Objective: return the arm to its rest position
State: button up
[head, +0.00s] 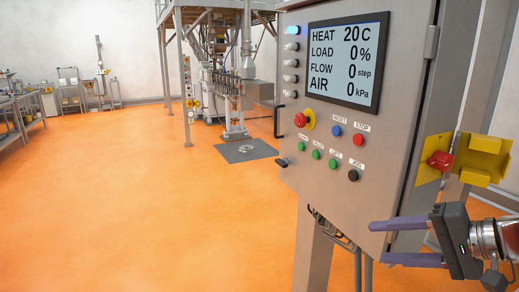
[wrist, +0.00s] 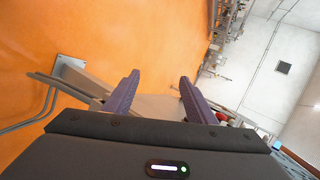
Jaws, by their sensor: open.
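My gripper (head: 402,243) is at the lower right in the head view, just right of and below the grey control cabinet. Its two purple fingers are apart and point left toward the cabinet's lower side. In the wrist view my gripper (wrist: 158,92) shows the same two fingers spread, with nothing between them. I cannot tell from these views whether a finger touches the cabinet.
The control cabinet (head: 402,150) with a screen (head: 342,62) and several buttons stands close by on a post (head: 315,245). A red knob (head: 440,160) in a yellow guard (head: 487,158) sits just above my gripper. Orange floor (head: 130,200) lies clear at left.

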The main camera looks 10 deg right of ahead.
jog(key=s+a+f+n+g+h, duration=0.1)
jog(key=s+a+f+n+h, duration=0.3)
jog(key=a, duration=0.3)
jog(key=s+a+f+n+g+h, duration=0.2)
jog(key=s+a+f+n+h, duration=0.1)
jog(key=a+f, duration=0.4)
jog(key=s+a+n, duration=0.1)
jog(key=s, duration=0.1)
jog(key=shift+s+f+n+g+h, duration=0.2)
jog(key=shift+s+n+g+h, duration=0.1)
jog(key=shift+s+n+h, duration=0.1)
jog(key=shift+c, duration=0.5)
